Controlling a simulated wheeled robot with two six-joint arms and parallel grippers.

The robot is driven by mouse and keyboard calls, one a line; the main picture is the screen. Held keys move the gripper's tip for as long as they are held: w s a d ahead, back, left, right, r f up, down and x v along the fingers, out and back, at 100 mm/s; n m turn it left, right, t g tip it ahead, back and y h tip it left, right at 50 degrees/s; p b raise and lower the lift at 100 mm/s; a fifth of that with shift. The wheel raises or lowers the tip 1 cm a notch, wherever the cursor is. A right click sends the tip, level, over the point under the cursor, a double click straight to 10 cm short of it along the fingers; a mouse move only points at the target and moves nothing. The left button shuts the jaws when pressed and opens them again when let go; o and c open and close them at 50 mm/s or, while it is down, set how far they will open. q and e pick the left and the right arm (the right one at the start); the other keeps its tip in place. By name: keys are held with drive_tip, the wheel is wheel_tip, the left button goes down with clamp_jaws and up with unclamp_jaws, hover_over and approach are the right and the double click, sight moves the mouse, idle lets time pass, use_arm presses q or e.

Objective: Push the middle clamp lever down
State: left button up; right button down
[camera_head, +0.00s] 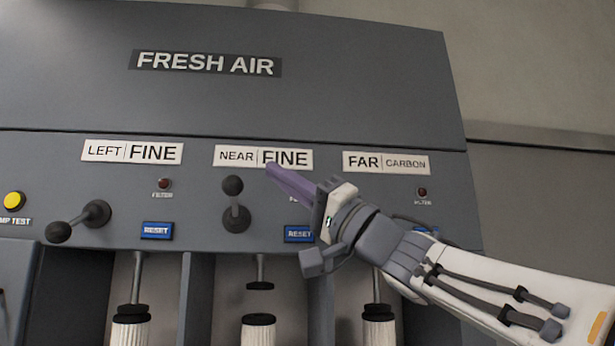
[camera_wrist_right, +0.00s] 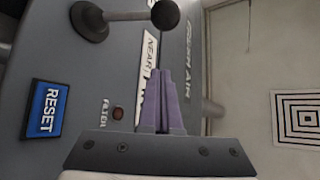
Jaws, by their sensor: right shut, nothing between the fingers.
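The middle clamp lever (camera_head: 232,186) is under the "NEAR | FINE" label (camera_head: 263,158); its black ball knob points up above its round pivot. In the right wrist view the lever (camera_wrist_right: 165,14) lies across the top, knob to the right of its pivot. Below it, a clamp rod ends in a black disc (camera_head: 260,286), with a gap above the black-capped filter (camera_head: 258,333). My right gripper (camera_head: 270,170) has its purple fingers shut and empty, right of the knob and slightly higher, over the label's lower edge. It looks apart from the knob. My left gripper is not in view.
The left lever (camera_head: 58,232) points left and slightly down. Blue RESET buttons sit beside the levers (camera_head: 157,230) and near my right wrist (camera_head: 299,234). My right arm covers the area under the "FAR | CARBON" label (camera_head: 386,163). A yellow button (camera_head: 14,201) is far left.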

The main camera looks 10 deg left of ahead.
sight(234, 194)
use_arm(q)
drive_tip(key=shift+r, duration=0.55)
use_arm(e)
drive_tip(key=s+a, duration=0.1)
drive_tip(key=s+a+f, duration=0.1)
drive_tip(key=a, duration=0.1)
drive_tip(key=shift+a+f, duration=0.1)
drive_tip(key=shift+f, duration=0.1)
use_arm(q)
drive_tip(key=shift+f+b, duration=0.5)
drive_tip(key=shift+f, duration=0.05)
use_arm(e)
drive_tip(key=shift+s+f+n+g+y, duration=0.1)
drive_tip(key=shift+f+n+g+y, duration=0.25)
drive_tip(key=shift+n, duration=0.25)
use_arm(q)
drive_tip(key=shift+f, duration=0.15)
use_arm(e)
drive_tip(key=shift+s+g, duration=0.1)
drive_tip(key=shift+g, duration=0.15)
